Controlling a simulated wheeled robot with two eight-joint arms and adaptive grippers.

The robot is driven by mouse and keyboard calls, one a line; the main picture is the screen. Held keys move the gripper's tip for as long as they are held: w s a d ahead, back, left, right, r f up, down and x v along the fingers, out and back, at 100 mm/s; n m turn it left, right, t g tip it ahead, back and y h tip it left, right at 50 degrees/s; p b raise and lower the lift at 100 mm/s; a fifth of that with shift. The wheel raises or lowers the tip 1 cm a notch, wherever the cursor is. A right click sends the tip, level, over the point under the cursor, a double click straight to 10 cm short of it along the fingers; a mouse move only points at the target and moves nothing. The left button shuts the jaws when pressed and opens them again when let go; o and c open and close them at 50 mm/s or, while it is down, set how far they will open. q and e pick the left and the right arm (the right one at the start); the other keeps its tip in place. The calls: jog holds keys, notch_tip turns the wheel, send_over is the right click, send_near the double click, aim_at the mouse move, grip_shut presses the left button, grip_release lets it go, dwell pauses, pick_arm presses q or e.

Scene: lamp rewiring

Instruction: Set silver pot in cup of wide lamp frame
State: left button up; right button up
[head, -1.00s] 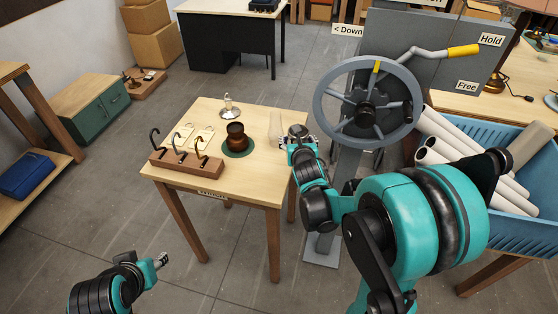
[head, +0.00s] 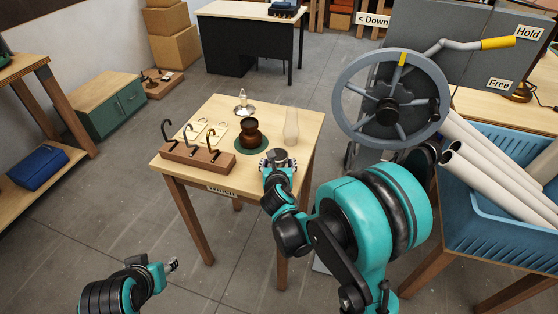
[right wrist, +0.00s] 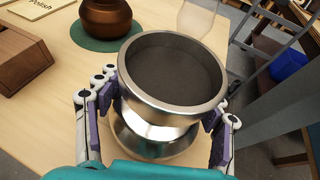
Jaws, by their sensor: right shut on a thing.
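The silver pot (right wrist: 175,70) is a round metal vessel with a wide rim and a dark inside. My right gripper (right wrist: 168,112) is shut on it, one finger on each side. In the head view the pot (head: 277,155) is over the front right part of the wooden table; I cannot tell whether its base touches the top. My left gripper (head: 173,265) is low at the left, away from the table, its fingers too small to judge. I cannot make out with certainty which thing is the wide lamp frame.
On the table (head: 300,140) are a brown pot (head: 249,134) on a green mat, a glass chimney (head: 291,126), a small silver-based piece (head: 243,105) and a rack with hooks (head: 196,154). A hand wheel (head: 390,105) and a blue crate (head: 490,240) stand to the right.

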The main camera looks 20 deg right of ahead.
aim_at(278, 165)
jog(key=shift+f, duration=0.25)
jog(key=o, duration=1.5)
jog(key=shift+r, duration=0.1)
jog(key=p+v, duration=0.1)
jog(key=v, duration=0.1)
jog(key=p+v, duration=0.1)
jog(key=v, duration=0.1)
jog(key=d+v, duration=0.1)
jog(key=v, duration=0.1)
jog(key=shift+s+a+r+p, duration=0.15)
jog(key=shift+s+r+p, duration=0.2)
jog(key=shift+s+p, duration=0.05)
jog(key=shift+s+a+r, duration=0.1)
jog(key=shift+s+a, duration=0.05)
jog(key=shift+s, duration=0.35)
